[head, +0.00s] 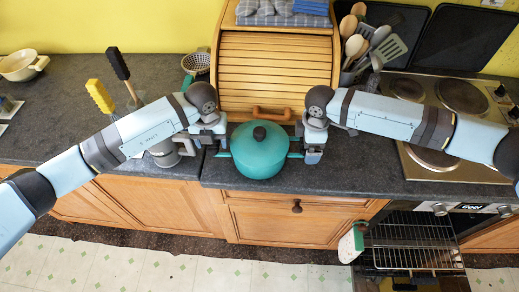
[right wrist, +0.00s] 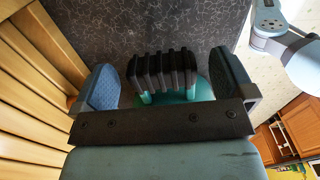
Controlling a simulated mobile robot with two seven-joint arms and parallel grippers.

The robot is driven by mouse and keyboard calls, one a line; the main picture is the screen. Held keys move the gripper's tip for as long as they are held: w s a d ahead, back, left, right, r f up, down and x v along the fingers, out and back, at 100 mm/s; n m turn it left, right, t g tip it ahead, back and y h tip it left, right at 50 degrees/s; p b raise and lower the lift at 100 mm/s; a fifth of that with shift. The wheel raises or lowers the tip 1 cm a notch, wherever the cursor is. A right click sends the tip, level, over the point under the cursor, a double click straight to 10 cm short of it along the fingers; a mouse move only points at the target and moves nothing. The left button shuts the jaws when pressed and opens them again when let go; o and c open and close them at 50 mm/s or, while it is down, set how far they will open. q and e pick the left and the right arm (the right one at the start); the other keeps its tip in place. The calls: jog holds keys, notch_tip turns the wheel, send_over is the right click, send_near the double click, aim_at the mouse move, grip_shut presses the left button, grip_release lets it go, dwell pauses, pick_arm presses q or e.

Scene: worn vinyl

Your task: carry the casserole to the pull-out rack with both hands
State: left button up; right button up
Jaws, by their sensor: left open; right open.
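The teal casserole (head: 258,160), with a black lid knob, sits on the dark counter near its front edge. Its side handles point left and right. My left gripper (head: 217,146) is open at the casserole's left handle. My right gripper (head: 303,147) is open at its right side. In the right wrist view, the black ribbed handle grip (right wrist: 164,74) lies between the two spread blue finger pads, with a gap on each side. The pull-out rack (head: 412,256) is a wire shelf at the lower right, below the hob; it looks empty.
A wooden bread bin (head: 275,78) stands close behind the casserole. A hob (head: 440,105) and a utensil holder (head: 357,62) are at the right. A grey appliance (head: 166,152) stands beside my left gripper. A cloth or mitt (head: 351,243) hangs left of the rack.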

pick_arm(q)
jog(key=shift+f, duration=1.6)
pick_arm(e)
jog(key=shift+f, duration=1.65)
pick_arm(q)
grip_shut()
pick_arm(e)
jog(key=c, duration=1.7)
pick_arm(q)
jog(key=shift+r, duration=0.1)
pick_arm(e)
jog(key=shift+r, duration=0.1)
